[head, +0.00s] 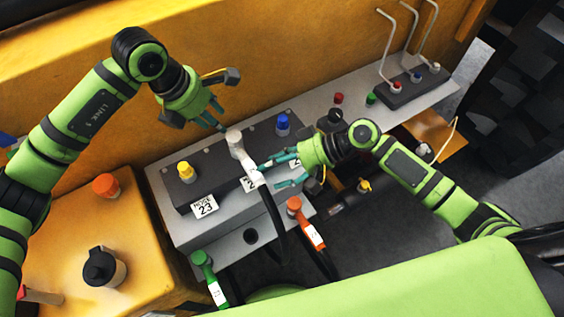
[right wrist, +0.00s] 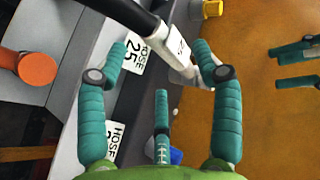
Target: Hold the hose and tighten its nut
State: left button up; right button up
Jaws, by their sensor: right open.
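The white-ended hose with a black tube (head: 274,212) rises to the manifold block (head: 222,178), where its white fitting (head: 234,139) meets the middle port, between a yellow cap (head: 186,172) and a blue cap (head: 283,124). My right gripper (head: 270,174) is open beside the white hose end. In the right wrist view the labelled white end (right wrist: 180,47) lies between its spread fingers; I cannot tell whether they touch. My left gripper (head: 217,117) is open and empty, above and left of the fitting. Its fingers (right wrist: 297,66) also show in the right wrist view.
An orange-ended hose (head: 305,223) and a green-ended hose (head: 208,277) stand at the front. HOSE 23 (head: 205,206) and HOSE 25 (right wrist: 138,55) tags mark the block. A dark jug (head: 104,267) is left; bent levers (head: 398,45) stand at right. A yellow wall backs the bench.

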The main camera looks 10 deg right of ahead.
aim_at(257, 175)
jog(key=x, duration=0.5)
jog(key=shift+a, duration=0.25)
